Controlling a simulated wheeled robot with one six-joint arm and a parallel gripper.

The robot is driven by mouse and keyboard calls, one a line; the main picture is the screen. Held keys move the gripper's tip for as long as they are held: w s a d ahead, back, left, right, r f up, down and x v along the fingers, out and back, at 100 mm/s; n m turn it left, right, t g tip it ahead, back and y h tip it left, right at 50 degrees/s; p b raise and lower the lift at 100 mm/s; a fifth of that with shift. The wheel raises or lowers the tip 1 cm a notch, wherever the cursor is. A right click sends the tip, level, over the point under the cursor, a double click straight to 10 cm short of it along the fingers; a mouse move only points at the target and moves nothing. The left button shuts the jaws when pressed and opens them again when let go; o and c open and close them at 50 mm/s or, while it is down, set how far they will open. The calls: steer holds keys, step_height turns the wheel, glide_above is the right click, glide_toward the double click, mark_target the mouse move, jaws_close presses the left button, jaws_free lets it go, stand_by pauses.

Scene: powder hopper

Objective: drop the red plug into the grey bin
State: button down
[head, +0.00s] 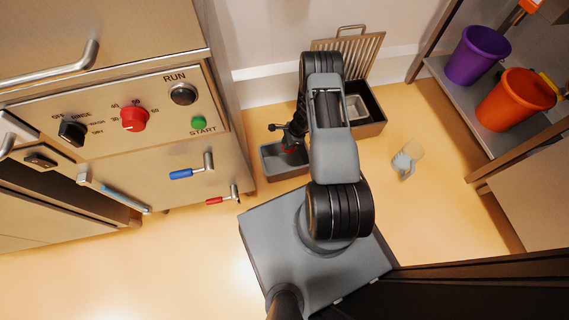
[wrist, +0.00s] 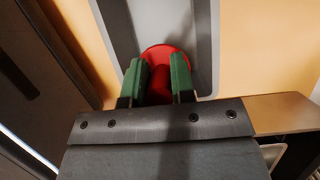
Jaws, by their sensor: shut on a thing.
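The red plug (wrist: 166,55) is between the green-padded fingers of my gripper (wrist: 161,80) in the wrist view. My gripper is shut on it. The grey bin (head: 270,173) stands on the floor beside the machine. The bin (wrist: 205,45) lies behind the plug in the wrist view.
A brown box (head: 372,130) with a slatted lid (head: 350,55) stands right of the bin, partly behind my arm. The machine (head: 150,130) with knobs and valve handles is at left. Shelves at right hold a purple bucket (head: 478,55) and an orange bucket (head: 515,100). Floor at right is mostly clear.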

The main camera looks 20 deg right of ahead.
steer(key=shift+f, duration=0.65)
steer(key=c, duration=0.9)
jaws_free()
steer(key=shift+r, duration=0.15)
steer(key=p+v, duration=0.5)
steer(key=v, duration=0.8)
steer(key=shift+r, duration=0.3)
